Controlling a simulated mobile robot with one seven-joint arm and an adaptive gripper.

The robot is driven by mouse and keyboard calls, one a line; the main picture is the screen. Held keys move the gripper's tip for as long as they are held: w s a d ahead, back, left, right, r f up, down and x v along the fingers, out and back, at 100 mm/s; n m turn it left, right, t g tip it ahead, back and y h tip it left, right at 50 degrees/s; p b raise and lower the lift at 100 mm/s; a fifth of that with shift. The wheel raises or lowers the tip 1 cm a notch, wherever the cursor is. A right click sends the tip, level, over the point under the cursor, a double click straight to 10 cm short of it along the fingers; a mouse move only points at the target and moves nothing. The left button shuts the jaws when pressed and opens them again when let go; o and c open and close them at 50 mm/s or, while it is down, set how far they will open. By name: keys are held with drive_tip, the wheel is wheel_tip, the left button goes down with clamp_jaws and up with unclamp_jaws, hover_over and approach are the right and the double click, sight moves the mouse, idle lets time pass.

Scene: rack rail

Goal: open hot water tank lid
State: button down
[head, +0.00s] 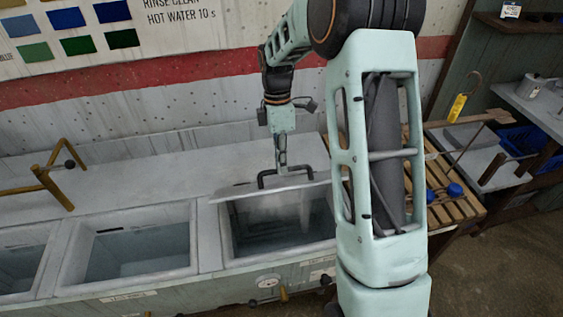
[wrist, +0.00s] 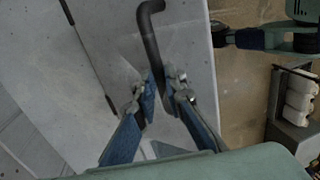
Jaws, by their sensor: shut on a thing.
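The hot water tank (head: 222,240) is the right-hand basin in the row, and its opening shows dark with pale steam in it. Its grey lid (head: 240,193) is raised at the front and tilted above the opening; its far edge lies towards the wall. The dark bar handle (head: 303,169) stands on the lid. My gripper (head: 283,171) comes down from above and is shut on the handle. In the wrist view the handle (wrist: 149,38) runs between the two blue-padded fingers (wrist: 160,92), above the lid's grey face. My arm hides the tank's right end.
Two more open basins (head: 130,245) stand to the left, with a brass tap (head: 50,185) behind them. A slatted wooden rack (head: 455,205) and shelves stand at the right.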

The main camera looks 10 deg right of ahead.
drive_tip(key=shift+w+f, duration=0.3)
drive_tip(key=c, duration=2.3)
unclamp_jaws()
drive_tip(key=o, duration=0.3)
drive_tip(key=shift+w+f, duration=0.2)
drive_tip(key=shift+w, duration=0.15)
drive_tip(key=shift+o, duration=0.2)
drive_tip(key=shift+s+r, duration=0.15)
drive_tip(key=shift+r, duration=0.1)
drive_tip(key=v, duration=1.1)
drive_tip(key=shift+r, duration=0.4)
drive_tip(key=shift+c, duration=0.6)
